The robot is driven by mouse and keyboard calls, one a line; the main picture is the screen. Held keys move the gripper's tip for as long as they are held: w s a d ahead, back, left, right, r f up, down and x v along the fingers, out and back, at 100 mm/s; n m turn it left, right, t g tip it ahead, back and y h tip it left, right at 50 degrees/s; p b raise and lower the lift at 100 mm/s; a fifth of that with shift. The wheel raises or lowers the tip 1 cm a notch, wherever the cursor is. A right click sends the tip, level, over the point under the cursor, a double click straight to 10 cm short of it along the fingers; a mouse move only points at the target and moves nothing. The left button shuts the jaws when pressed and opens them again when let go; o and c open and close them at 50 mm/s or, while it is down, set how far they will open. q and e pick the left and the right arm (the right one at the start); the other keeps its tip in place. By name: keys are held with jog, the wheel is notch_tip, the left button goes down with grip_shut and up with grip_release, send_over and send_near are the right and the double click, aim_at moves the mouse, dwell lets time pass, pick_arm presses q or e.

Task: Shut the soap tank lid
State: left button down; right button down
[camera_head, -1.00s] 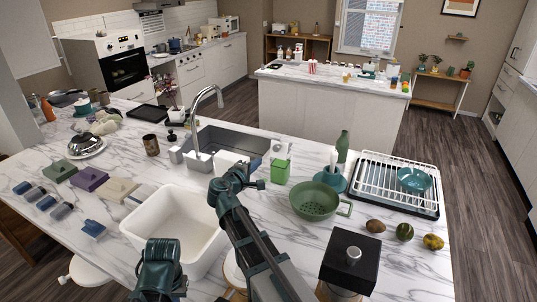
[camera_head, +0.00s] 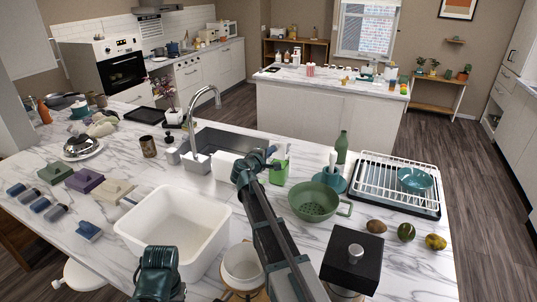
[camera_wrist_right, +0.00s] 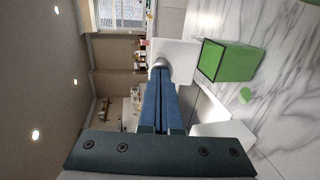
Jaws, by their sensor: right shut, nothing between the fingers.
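My right gripper (camera_head: 270,162) is shut and empty, in front of the green open box (camera_head: 280,168) by the sink. In the right wrist view its blue fingers (camera_wrist_right: 158,100) are pressed together. They point toward a white container (camera_wrist_right: 183,52) with a grey round part, beside the green box (camera_wrist_right: 222,62). I cannot tell whether they touch it, or which part is the soap tank lid. In the head view this white container is mostly hidden behind my gripper and the green box. A dark part of my left arm (camera_head: 158,272) shows at the bottom; its fingers are not clear.
The sink (camera_head: 215,145) and its tall faucet (camera_head: 190,120) lie behind and left. A white basin (camera_head: 172,225) stands at front left. A green colander (camera_head: 313,200), green bottle (camera_head: 342,148) and dish rack (camera_head: 395,185) stand to the right.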

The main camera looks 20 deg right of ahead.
dwell(0.3)
jog(key=w+d+g+y+p, duration=0.1)
jog(key=p, duration=0.3)
jog(key=w+d+r+g+y+p, duration=0.1)
jog(key=y+p, duration=0.1)
jog(key=p, duration=0.2)
jog(key=w+d+r+g+y+p, duration=0.1)
jog(key=g+p, duration=0.1)
jog(key=p, duration=0.2)
jog(key=shift+w+d+r+p, duration=0.15)
jog(key=shift+d+r+p, duration=0.1)
jog(key=shift+p, duration=0.1)
jog(key=shift+w+d+f+g+y+p, duration=0.2)
jog(key=shift+w+d+g+y+p, duration=0.1)
jog(key=shift+y+p, duration=0.25)
jog(key=shift+w+d+f, duration=0.1)
jog(key=shift+d+f, duration=0.1)
jog(key=shift+w+d, duration=0.1)
jog(key=shift+r, duration=0.15)
